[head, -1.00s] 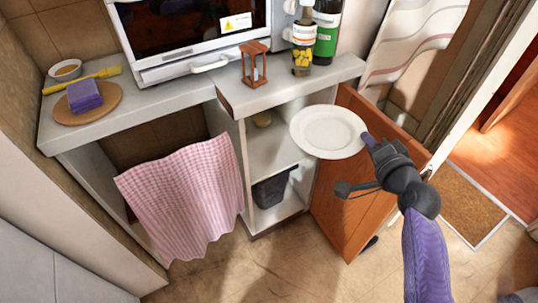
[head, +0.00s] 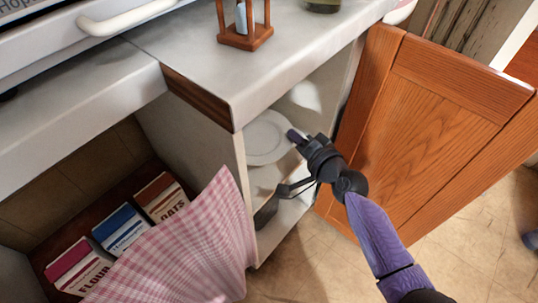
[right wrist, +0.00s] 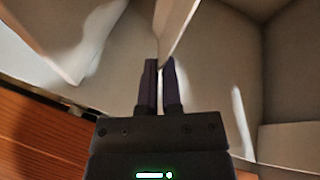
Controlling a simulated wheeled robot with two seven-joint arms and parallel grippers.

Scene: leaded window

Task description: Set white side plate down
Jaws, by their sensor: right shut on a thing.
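The white side plate (head: 266,138) is in the mouth of the open cabinet, under the worktop, and looks roughly level in the head view. My right gripper (head: 293,136) is shut on the plate's right rim. In the right wrist view the fingers (right wrist: 160,75) are close together, with the plate (right wrist: 176,28) seen nearly edge-on between and beyond them. The cabinet shelf (head: 262,178) shows just below the plate. I cannot tell whether the plate touches it. My left gripper is out of view.
The wooden cabinet door (head: 435,120) stands open to the right. The worktop (head: 270,65) overhangs the cabinet and carries an hourglass (head: 244,25). A pink checked cloth (head: 195,245) hangs at the left, near several labelled boxes (head: 120,232). A dark bin (head: 266,212) sits lower in the cabinet.

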